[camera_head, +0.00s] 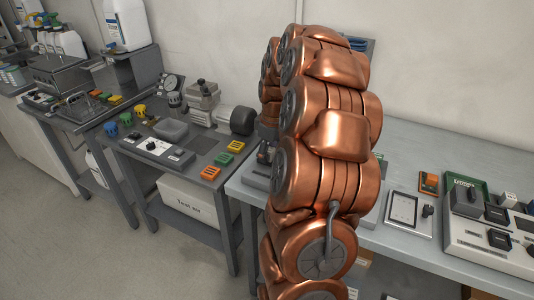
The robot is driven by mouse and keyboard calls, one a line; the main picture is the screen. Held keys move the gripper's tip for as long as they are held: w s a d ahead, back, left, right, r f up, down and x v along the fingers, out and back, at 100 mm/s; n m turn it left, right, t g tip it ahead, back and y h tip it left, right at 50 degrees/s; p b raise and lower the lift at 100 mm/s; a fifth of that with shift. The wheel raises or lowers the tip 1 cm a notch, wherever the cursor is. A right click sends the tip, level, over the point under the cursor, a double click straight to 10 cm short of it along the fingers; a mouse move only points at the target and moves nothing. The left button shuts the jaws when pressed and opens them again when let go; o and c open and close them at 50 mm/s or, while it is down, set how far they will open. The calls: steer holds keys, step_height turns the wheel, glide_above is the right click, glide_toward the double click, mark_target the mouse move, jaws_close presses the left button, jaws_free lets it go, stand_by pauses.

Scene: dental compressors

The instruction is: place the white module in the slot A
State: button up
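My copper-coloured arm fills the middle of the view and hides part of the bench behind it. Dark and grey parts at the arm's far end, seen at its left edge, seem to be my gripper (265,150); its fingers are mostly hidden, and I cannot see whether it holds anything. A small white block (509,199) at the right, by the panel device, may be the white module, but it is too small to be sure. I cannot make out any slot marked A.
A pale panel device (478,238) and a framed white plate (404,208) stand on the right bench (425,160). An orange part (429,183) lies nearby. The left dark table holds orange and green blocks (223,159), a grey control box (164,151) and a compressor (203,100).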

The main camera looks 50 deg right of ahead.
mark_target(272, 150)
steer(key=r, duration=0.2)
steer(key=d+r, duration=0.1)
steer(key=r, duration=0.1)
steer(key=shift+w+r, duration=0.15)
steer(key=shift+r, duration=0.15)
steer(key=r, duration=0.2)
steer(key=s+r, duration=0.1)
steer(key=r, duration=0.3)
steer(key=shift+s+a+r, duration=0.25)
steer(key=shift+a+r, duration=0.05)
steer(key=shift+r, duration=0.1)
steer(key=shift+s+r+b, duration=0.15)
steer(key=shift+r+b, duration=0.15)
steer(key=shift+r, duration=0.75)
steer(key=s+a+f+g, duration=0.1)
steer(key=s+a, duration=0.1)
steer(key=a, duration=0.8)
steer(key=s+a+f, duration=0.2)
steer(key=a, duration=0.8)
steer(key=s+a+f+m+g, duration=0.1)
steer(key=s+a+f, duration=0.3)
steer(key=s, duration=0.5)
steer(key=s+a+f+m+g, duration=0.1)
steer(key=s+a+f+m, duration=0.1)
steer(key=s+a+f, duration=0.3)
steer(key=s+a, duration=0.4)
steer(key=shift+s, duration=0.15)
